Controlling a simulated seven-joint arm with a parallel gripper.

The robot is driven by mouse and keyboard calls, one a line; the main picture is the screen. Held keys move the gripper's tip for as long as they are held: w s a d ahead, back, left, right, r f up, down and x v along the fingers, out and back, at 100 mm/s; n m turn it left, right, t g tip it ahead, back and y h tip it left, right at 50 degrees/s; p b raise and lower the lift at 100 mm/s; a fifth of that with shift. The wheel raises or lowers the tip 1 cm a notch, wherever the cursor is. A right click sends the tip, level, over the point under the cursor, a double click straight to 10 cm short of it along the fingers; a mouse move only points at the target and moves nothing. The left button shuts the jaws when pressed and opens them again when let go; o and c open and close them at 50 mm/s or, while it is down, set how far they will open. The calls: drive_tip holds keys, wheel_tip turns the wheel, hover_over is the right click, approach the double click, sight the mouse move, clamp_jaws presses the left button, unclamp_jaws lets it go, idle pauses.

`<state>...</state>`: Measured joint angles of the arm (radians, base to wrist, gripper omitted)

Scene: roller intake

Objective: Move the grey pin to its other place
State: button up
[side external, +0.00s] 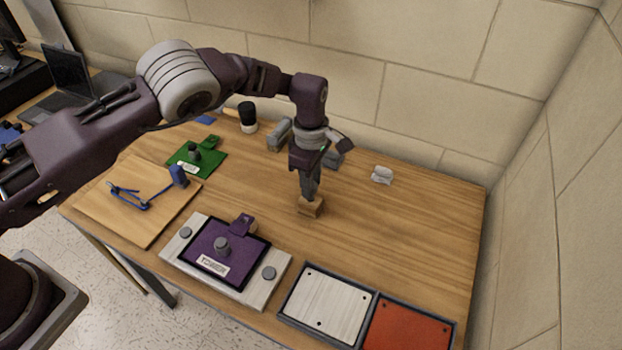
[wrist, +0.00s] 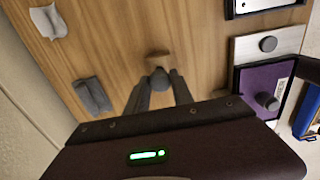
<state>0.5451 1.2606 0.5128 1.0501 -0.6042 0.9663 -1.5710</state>
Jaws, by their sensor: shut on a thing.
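My gripper (side external: 309,193) points down over the middle of the table, at a small wooden block (side external: 312,209). In the wrist view its fingertips (wrist: 159,76) are shut on a small grey thing, taken to be the grey pin (wrist: 158,71), right at the wooden block (wrist: 158,54). The fingers hide most of the pin, and I cannot tell whether it sits in the block or just above it. In the side view the pin is hidden by the fingers.
A light panel (side external: 170,250) with a purple plate (side external: 225,258) and grey knobs stands at the front. A framed tray with white and red plates (side external: 408,328) is at front right. Grey blocks (side external: 279,134) and a crumpled white piece (side external: 382,174) lie behind. The table's right side is clear.

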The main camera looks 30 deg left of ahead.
drive_tip(key=shift+f, duration=1.1)
idle(0.6)
drive_tip(key=o, duration=0.7)
drive_tip(key=shift+f, duration=0.1)
drive_tip(key=shift+o, duration=0.2)
drive_tip(key=shift+r, duration=1.55)
drive_tip(key=o, duration=0.6)
